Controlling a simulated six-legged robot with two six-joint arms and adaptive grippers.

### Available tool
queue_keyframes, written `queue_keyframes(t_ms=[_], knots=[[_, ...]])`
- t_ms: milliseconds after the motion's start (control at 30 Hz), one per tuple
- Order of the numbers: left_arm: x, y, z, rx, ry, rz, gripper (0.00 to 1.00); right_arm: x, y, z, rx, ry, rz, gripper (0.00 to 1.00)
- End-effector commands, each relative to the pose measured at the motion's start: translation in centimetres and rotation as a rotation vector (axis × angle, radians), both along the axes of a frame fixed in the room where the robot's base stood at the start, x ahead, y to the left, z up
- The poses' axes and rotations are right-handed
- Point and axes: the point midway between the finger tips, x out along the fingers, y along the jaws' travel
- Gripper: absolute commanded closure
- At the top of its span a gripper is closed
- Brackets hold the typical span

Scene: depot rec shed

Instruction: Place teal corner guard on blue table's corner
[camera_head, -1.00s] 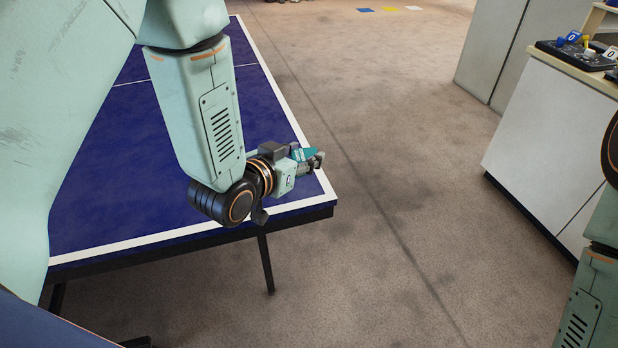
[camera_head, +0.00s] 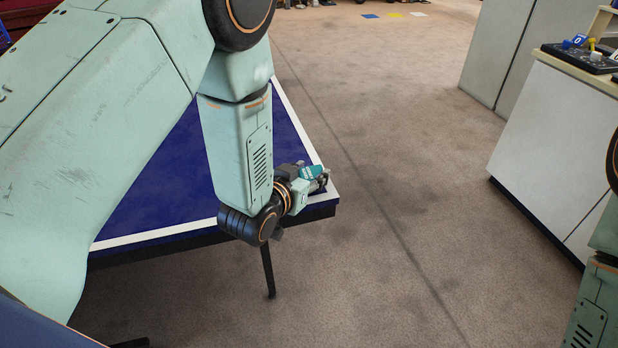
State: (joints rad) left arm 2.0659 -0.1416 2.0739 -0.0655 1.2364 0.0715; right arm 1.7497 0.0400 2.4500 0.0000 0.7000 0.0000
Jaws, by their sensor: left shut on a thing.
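The blue table (camera_head: 165,190) with white edge lines stands at the left, partly hidden behind my left arm. Its near right corner (camera_head: 328,205) shows just beyond and below my left gripper. My left gripper (camera_head: 318,178) is shut on the teal corner guard (camera_head: 311,172), which shows as a small teal piece between the fingers. The guard appears over or very close to the table's corner; I cannot tell whether it touches the table. Part of my right arm shows at the right edge, but its gripper is out of view.
A white counter (camera_head: 550,140) with a dark device (camera_head: 580,58) on top stands at the right, beside a grey cabinet (camera_head: 500,55). The carpet (camera_head: 400,200) between table and counter is clear. Blue, yellow and white floor patches (camera_head: 395,15) lie far back.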

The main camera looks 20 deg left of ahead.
Motion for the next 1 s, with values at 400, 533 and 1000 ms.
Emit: queue_keyframes(t_ms=[400, 533, 1000], knots=[[0.0, -0.01, -0.94, 0.001, -0.001, 0.0, 0.91, 0.02, 0.0, -0.42, 0.0, -0.001, 0.0, 0.6], [0.0, 0.0, -0.89, 0.001, 0.0, 0.0, 0.45, 0.02, 0.0, -0.37, 0.0, 0.0, 0.0, 0.6], [0.01, 0.0, -0.75, 0.001, -0.001, 0.0, 0.32, 0.02, 0.0, -0.29, 0.0, 0.0, 0.0, 0.6]])
